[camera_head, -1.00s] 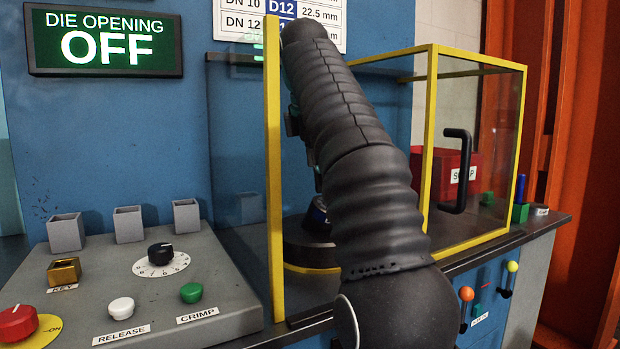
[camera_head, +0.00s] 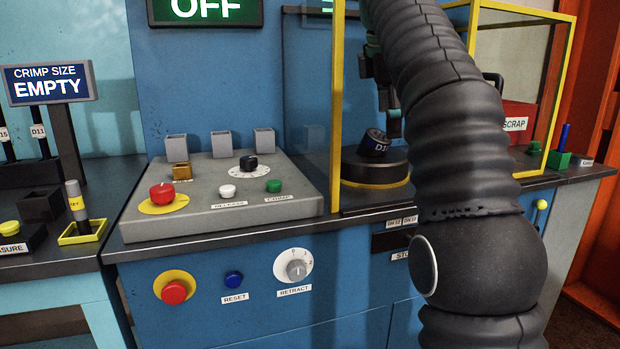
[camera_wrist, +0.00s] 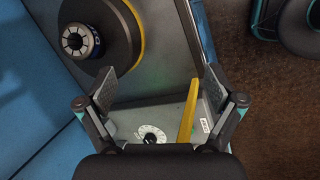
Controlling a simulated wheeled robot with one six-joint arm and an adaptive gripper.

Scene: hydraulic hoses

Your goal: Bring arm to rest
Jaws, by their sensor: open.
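My arm, in a black ribbed sleeve, rises on the right of the head view and leans up and left. My gripper (camera_wrist: 160,88) is open and empty in the wrist view, its two grey finger pads wide apart. In the head view it is mostly hidden behind the arm. Past the left finger, a dark cylindrical die piece (camera_wrist: 80,40) sits on a round black base (camera_wrist: 122,62), apart from the fingers. The same die piece (camera_head: 375,143) shows in the head view, just left of the arm.
A yellow-framed clear guard (camera_head: 338,110) stands beside the arm. The grey control panel (camera_head: 215,210) has a red button, dial and several small cups. A red scrap bin (camera_head: 518,112) is at right. A screen (camera_head: 48,84) reads "CRIMP SIZE EMPTY".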

